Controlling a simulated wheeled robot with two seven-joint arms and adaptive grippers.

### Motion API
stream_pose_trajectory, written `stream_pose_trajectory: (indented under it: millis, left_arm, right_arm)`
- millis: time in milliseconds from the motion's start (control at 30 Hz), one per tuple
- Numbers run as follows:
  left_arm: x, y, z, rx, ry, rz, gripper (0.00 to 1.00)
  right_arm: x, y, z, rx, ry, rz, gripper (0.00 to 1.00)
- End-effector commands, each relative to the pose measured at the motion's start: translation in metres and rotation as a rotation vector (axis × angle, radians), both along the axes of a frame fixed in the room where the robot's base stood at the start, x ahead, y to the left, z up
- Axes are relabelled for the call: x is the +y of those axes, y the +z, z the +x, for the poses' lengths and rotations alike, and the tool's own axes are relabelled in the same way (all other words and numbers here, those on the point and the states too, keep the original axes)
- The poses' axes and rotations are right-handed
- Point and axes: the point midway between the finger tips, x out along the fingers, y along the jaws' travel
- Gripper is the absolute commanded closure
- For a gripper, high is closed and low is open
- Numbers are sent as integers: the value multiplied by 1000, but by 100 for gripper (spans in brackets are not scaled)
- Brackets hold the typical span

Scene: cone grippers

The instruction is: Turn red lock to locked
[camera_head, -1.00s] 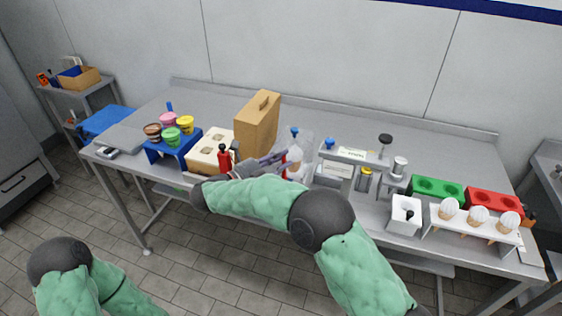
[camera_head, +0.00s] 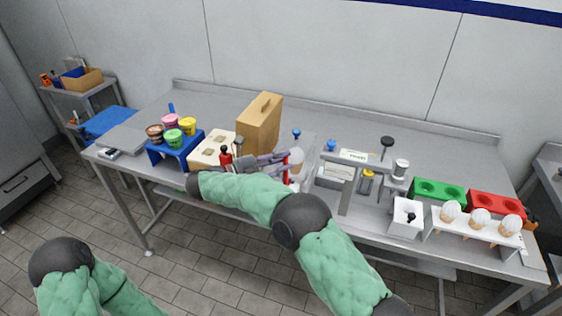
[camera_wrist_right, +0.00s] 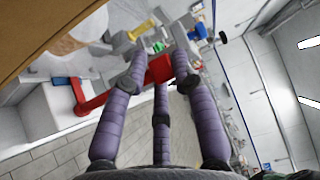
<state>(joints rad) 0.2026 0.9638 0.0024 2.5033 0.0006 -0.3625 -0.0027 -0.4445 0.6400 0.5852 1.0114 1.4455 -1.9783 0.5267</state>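A red lock handle (camera_head: 286,168) is at the machine in the middle of the table, beside my right gripper (camera_head: 280,160). In the right wrist view, a red block (camera_wrist_right: 159,69) sits between the purple fingers of my right gripper (camera_wrist_right: 160,62), and a red bar (camera_wrist_right: 90,102) runs to the left of them. The fingers stand apart around the red block. Whether they press on it cannot be told. Only part of my left arm shows at the lower left; its gripper is out of view.
A grey stand (camera_head: 352,180) is to the right. Cones in a white rack (camera_head: 470,232) stand at the right front edge.

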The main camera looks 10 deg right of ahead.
Motion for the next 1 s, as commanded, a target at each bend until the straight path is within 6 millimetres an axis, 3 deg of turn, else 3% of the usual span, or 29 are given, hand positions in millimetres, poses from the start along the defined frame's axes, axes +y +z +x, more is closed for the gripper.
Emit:
stream_pose_trajectory:
  millis: [33,67,467,1000]
  left_arm:
    - [0,1,0,0,0,0,60]
    - [0,1,0,0,0,0,60]
    - [0,0,0,0,0,0,60]
    - [0,0,0,0,0,0,60]
  right_arm:
    - [-2,11,1,-23,-3,0,59]
    - [-2,11,1,-22,-3,0,55]
    - [-1,9,1,-11,0,-1,55]
    - [-1,92,2,-15,0,0,55]
